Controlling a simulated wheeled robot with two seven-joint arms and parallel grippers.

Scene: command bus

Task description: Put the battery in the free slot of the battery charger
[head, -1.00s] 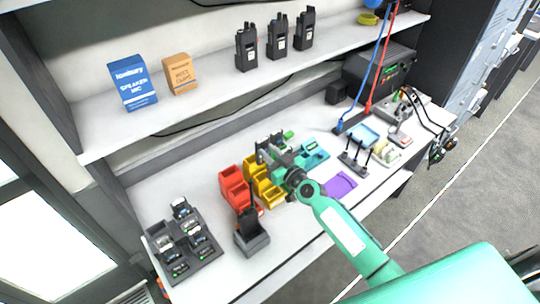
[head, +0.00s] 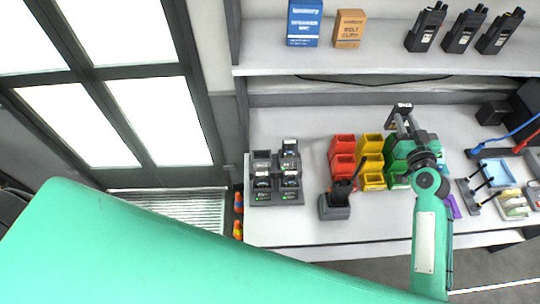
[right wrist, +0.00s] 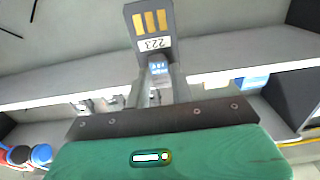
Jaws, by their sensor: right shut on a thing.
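In the right wrist view the battery (right wrist: 152,22) sticks out past the fingers, showing gold contacts and a "223" label. The dark battery charger (head: 277,203) stands at the desk's left end, well left of the gripper. Batteries sit in several of its slots. The back-left slot (head: 262,159) looks lower and emptier than the back-right one, but is small in view. My left gripper is not in view.
A radio in a desk cradle (head: 334,208) and red bins (head: 342,155), yellow bins (head: 371,160) and green bins stand between charger and gripper. A shelf (head: 350,62) with boxes and radios overhangs the back. Clear desk lies behind the charger.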

